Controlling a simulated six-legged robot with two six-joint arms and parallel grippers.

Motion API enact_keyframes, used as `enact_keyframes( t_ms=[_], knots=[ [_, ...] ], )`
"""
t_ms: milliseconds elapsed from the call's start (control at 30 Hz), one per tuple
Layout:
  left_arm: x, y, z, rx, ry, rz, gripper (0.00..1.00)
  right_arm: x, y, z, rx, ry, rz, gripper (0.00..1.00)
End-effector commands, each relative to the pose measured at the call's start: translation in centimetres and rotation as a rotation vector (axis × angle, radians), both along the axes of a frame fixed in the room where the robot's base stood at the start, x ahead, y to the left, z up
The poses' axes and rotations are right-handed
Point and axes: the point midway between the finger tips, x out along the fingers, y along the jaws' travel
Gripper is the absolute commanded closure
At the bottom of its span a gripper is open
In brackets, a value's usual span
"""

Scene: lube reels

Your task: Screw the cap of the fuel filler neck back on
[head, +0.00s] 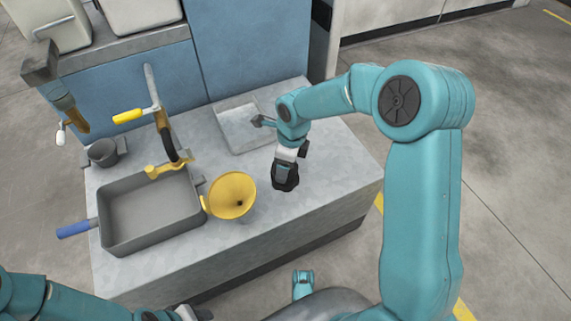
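I cannot make out a fuel filler neck or its cap for certain in the head view. My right gripper (286,177) points down over the right part of the grey worktop (325,185), to the right of the yellow funnel. A dark, blocky shape is at its end; whether this is only the fingers or also a held cap, I cannot tell. My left gripper (186,314) is partly cut off at the bottom edge, below the worktop's front, and its fingers are not clear.
A yellow funnel (232,194) stands beside a grey pan (150,210) with a blue handle (74,229). A shallow metal tray (243,126) lies at the back. A dark cup (103,152) and a yellow-handled nozzle (130,116) are at the left. The worktop's right end is clear.

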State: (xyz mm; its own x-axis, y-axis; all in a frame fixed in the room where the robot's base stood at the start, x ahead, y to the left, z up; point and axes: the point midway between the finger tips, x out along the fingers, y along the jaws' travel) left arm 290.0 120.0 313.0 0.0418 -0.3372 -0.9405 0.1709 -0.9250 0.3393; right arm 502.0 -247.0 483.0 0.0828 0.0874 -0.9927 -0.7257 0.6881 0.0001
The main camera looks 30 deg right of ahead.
Motion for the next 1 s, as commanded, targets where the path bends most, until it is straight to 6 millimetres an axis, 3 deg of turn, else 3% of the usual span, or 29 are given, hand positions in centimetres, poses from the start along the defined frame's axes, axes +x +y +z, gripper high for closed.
enact_keyframes(
  t_ms=[267, 700, 1000],
  knots=[
    [0.0, 0.0, -0.4, 0.0, 0.0, 0.0, 0.57, 0.1, 0.0, -0.1, -0.001, -0.004, -0.023, 0.59],
    [0.0, 0.0, -4.1, 0.0, 0.0, 0.0, 0.57, 0.0, 0.0, -0.3, 0.0, -0.004, -0.363, 0.59],
    [0.0, 0.0, -4.5, 0.0, 0.0, 0.0, 0.57, 0.0, 0.0, 0.1, -0.001, -0.003, -0.45, 0.59]
  ],
)
